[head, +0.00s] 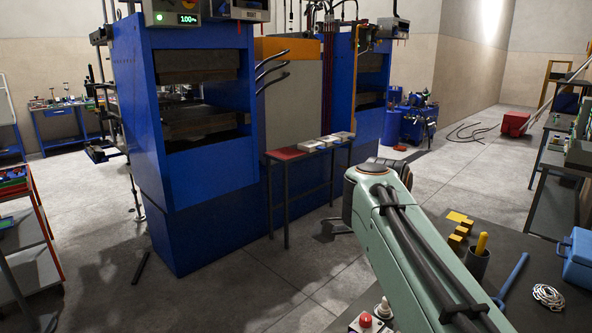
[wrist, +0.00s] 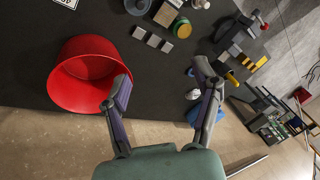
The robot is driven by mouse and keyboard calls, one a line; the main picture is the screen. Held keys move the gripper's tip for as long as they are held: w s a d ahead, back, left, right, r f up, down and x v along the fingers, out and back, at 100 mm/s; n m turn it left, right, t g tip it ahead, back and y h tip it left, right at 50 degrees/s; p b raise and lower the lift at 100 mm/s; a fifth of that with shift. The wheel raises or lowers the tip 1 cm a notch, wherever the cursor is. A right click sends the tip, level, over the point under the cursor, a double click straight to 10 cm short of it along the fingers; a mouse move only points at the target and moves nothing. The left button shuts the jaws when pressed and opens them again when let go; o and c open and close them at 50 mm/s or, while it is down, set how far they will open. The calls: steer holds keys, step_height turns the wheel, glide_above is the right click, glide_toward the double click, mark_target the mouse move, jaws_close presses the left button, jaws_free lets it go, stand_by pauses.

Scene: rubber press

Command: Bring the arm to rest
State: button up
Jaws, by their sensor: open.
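My arm (head: 425,240), pale green with black cables, reaches up from the lower right of the head view. Its bend is in front of the blue press, and the links beyond it are hidden or out of view. My gripper (wrist: 162,80) shows in the wrist view with its two dark fingers spread wide. It is open, and nothing is between the fingers. Behind them is a dark bench top (wrist: 150,105), apparently some way off. A red bucket (wrist: 85,75) shows behind the left finger; I cannot tell whether they touch.
The blue press (head: 215,225) stands left of centre, with a narrow side table (head: 303,150) beside it. A dark bench at lower right carries a dark cup (head: 477,262), yellow blocks (head: 455,240), a blue box (head: 579,255) and a red button (head: 365,320). Grey floor lies open between.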

steer(key=s+n+y, duration=0.1)
steer(key=s+n, duration=0.3)
steer(key=s, duration=0.7)
steer(key=s+a+f+n+g+y, duration=0.1)
steer(key=s+a+f+n+g, duration=0.1)
steer(key=s+f+n, duration=0.4)
steer(key=s+a+f+n+g+y, duration=0.1)
steer(key=s+a+f+n+g, duration=0.1)
steer(key=s+a+f+n, duration=0.2)
steer(key=s+f+n, duration=0.3)
steer(key=s+n, duration=0.1)
steer(key=s, duration=0.2)
steer(key=shift+s+f+y, duration=0.25)
steer(key=shift+s+y, duration=0.05)
steer(key=shift+s, duration=0.1)
steer(key=shift+d, duration=0.1)
